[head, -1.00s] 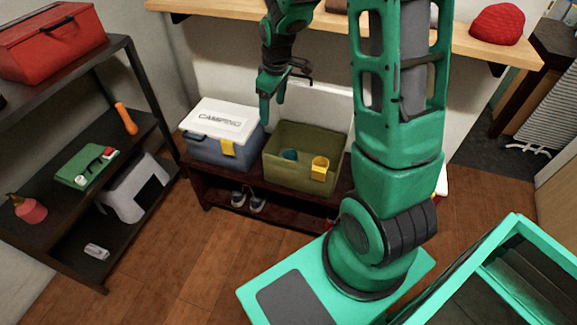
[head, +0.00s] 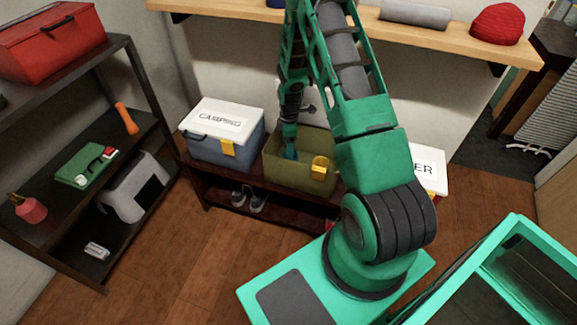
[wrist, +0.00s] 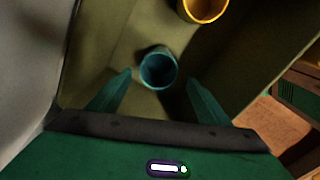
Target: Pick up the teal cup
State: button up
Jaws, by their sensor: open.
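The teal cup (wrist: 158,70) stands inside the olive bin (head: 305,180), its open rim facing the wrist camera. In the wrist view it lies just beyond and between the two spread fingers of my gripper (wrist: 158,92). My gripper is open with nothing held. In the head view, my gripper (head: 290,152) reaches down into the bin and mostly hides the cup. Whether the fingers touch the cup cannot be told.
A yellow cup (wrist: 205,8) is in the same bin, near its front wall. The bin's walls surround the gripper closely. A lidded camping box (head: 222,135) stands to the left on the same dark bench. A wooden shelf (head: 350,22) runs above.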

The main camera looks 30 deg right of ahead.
jog(key=shift+d+f, duration=0.15)
jog(key=shift+f, duration=1.5)
jog(key=shift+d+f, duration=0.1)
jog(key=shift+f, duration=1.5)
jog(key=c, duration=1.1)
